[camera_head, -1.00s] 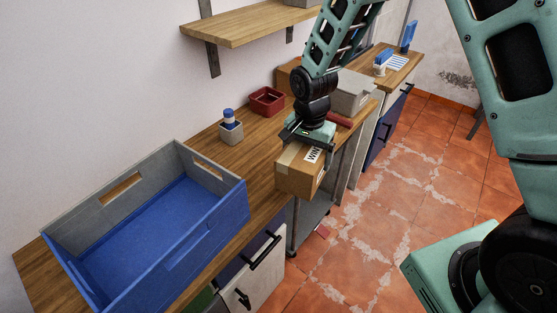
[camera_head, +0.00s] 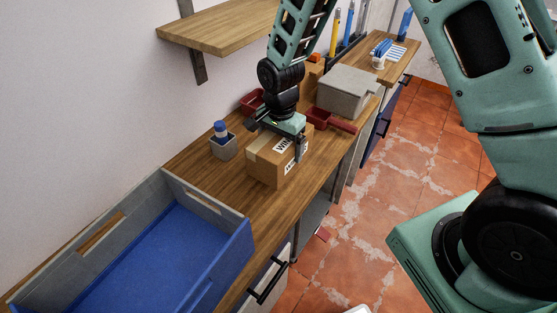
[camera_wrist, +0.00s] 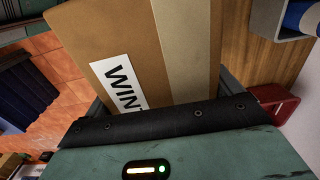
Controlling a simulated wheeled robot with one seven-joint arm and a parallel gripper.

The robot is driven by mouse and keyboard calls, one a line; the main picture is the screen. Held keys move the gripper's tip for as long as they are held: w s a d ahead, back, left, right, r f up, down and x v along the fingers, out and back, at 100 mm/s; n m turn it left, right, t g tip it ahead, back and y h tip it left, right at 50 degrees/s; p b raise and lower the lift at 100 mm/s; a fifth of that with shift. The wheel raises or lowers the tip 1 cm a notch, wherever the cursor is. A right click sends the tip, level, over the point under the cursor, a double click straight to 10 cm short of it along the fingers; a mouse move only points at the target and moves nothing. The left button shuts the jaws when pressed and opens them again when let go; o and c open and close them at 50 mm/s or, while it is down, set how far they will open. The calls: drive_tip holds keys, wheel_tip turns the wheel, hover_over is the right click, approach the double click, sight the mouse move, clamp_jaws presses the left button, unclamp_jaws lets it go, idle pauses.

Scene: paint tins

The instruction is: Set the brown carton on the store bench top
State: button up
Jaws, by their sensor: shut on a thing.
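The brown carton (camera_head: 272,162) has a tape strip and a white label with black letters. My gripper (camera_head: 279,135) is shut on it from above, with a finger showing on the label side. In the wrist view the carton (camera_wrist: 185,50) fills the middle, between the jaws of my gripper (camera_wrist: 165,105). The carton is upright over the wooden store bench top (camera_head: 205,182), near its front edge. I cannot tell whether its underside touches the wood.
A blue and grey crate (camera_head: 215,262) stands at the near left. A small grey pot (camera_head: 224,148) with a blue-capped item is left of the carton. Red trays (camera_head: 318,120) and a grey box (camera_head: 347,92) stand behind. A wooden shelf (camera_head: 225,30) hangs above. Bare wood lies before the carton.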

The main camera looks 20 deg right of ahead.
drive_tip(key=shift+f+p, duration=0.6)
drive_tip(key=shift+f, duration=2.55)
drive_tip(key=shift+f, duration=0.1)
drive_tip(key=o, duration=1)
drive_tip(key=shift+o, duration=0.2)
